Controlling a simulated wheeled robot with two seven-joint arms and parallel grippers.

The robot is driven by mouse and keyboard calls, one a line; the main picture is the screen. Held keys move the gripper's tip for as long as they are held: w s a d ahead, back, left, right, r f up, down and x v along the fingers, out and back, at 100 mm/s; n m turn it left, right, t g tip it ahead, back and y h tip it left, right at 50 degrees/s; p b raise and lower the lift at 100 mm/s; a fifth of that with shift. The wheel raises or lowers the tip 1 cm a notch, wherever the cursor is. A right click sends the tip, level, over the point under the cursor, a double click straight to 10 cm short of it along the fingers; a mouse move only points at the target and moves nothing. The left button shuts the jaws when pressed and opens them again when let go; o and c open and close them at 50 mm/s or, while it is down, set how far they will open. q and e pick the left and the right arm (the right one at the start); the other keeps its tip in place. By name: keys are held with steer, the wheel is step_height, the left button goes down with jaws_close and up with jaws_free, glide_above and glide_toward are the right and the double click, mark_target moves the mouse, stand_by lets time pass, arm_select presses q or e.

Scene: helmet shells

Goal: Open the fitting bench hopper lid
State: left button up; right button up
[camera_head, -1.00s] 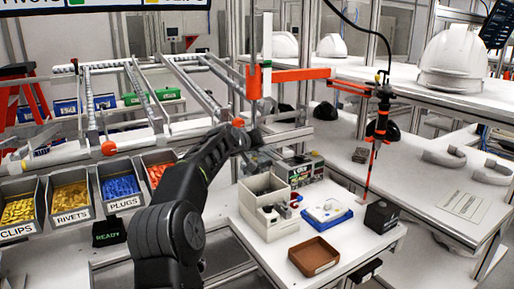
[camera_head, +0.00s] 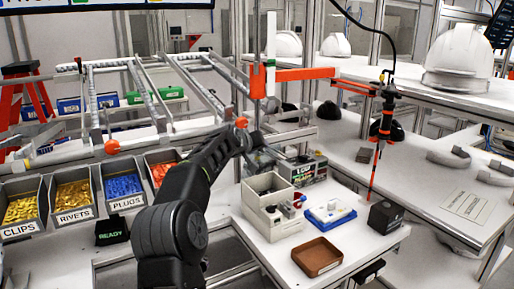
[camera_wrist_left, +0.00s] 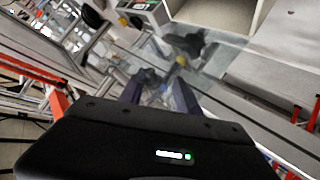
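A pale box with an open-looking top section (camera_head: 271,214), which looks like the hopper, stands on the white bench (camera_head: 244,233) right of my left arm in the head view. I cannot make out a separate lid on it. My left gripper (camera_head: 259,157) is behind and left of this box, partly hidden by its own wrist. In the left wrist view its two dark fingers (camera_wrist_left: 158,92) stand apart with nothing held between them. A pale open compartment (camera_wrist_left: 222,14) shows beyond the fingers, apart from them. My right gripper is not in view.
A brown tray (camera_head: 316,257), a blue-and-white fixture (camera_head: 329,213) and a black box (camera_head: 385,217) stand right of the pale box. A labelled device (camera_head: 304,172) is behind. Bins of clips, rivets and plugs (camera_head: 122,187) line the left. An orange bar (camera_head: 303,74) crosses above.

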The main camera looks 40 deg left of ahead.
arm_select(q)
steer(key=shift+r, duration=0.1)
steer(key=shift+s+d+r+b, duration=0.2)
steer(key=shift+s+b, duration=0.15)
steer(key=b+v, duration=0.2)
steer(key=v, duration=0.4)
steer(key=shift+s+f+b, duration=0.1)
steer(key=shift+s+b, duration=0.05)
steer(key=shift+b, duration=0.15)
steer(key=shift+s+d, duration=0.15)
steer(key=shift+s, duration=0.1)
